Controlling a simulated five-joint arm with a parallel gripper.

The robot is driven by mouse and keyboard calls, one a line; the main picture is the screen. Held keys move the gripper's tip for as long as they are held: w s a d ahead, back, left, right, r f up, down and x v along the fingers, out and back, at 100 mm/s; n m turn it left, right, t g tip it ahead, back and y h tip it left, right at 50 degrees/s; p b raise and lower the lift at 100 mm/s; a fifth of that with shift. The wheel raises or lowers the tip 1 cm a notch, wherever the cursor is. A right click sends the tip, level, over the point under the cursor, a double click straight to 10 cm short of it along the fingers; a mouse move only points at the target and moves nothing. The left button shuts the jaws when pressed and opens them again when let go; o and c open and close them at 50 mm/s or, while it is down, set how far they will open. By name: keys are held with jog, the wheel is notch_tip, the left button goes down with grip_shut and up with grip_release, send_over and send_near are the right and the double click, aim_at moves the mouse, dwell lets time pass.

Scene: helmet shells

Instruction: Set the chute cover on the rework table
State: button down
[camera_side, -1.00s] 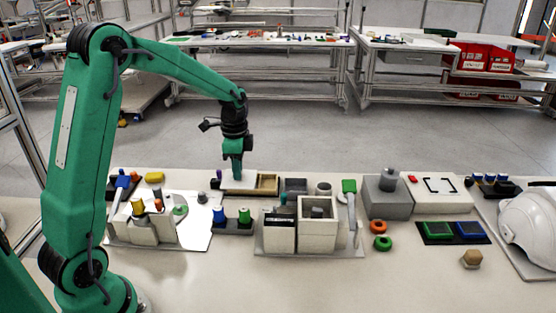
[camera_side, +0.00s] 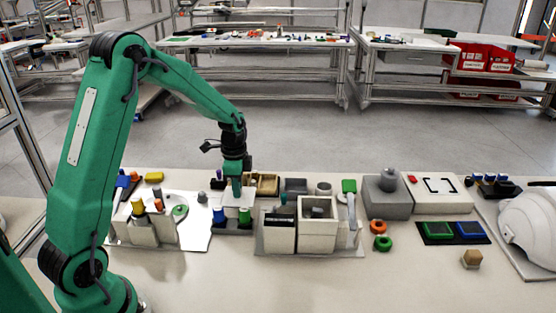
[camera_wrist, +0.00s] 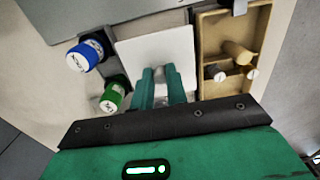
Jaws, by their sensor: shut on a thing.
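The chute cover, a flat white plate (camera_side: 228,200), is in my gripper (camera_side: 237,195) in the side view. It hangs above and behind the blue-topped and green-topped bottles. In the wrist view the plate (camera_wrist: 158,45) lies beyond the two green fingers of my gripper (camera_wrist: 161,72), which are shut on its near edge. Which surface is the rework table is not certain; a white box (camera_side: 452,205) with a black corner-marked outline and a red button stands at the right, well away from my gripper.
A wooden tray (camera_wrist: 205,45) with several pegs lies right of the plate. Blue-topped (camera_wrist: 85,55) and green-topped (camera_wrist: 113,97) bottles stand close at its left. White and grey bins (camera_side: 318,235), a grey block (camera_side: 386,200) and a white helmet shell (camera_side: 530,225) stand further right.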

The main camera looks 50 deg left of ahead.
jog(key=shift+f, duration=0.1)
jog(key=shift+f, duration=1.8)
jog(key=shift+f, duration=0.1)
jog(key=c, duration=1.4)
grip_release()
notch_tip(320, 180, up, 12)
jog(key=shift+f, duration=0.1)
jog(key=shift+r, duration=0.25)
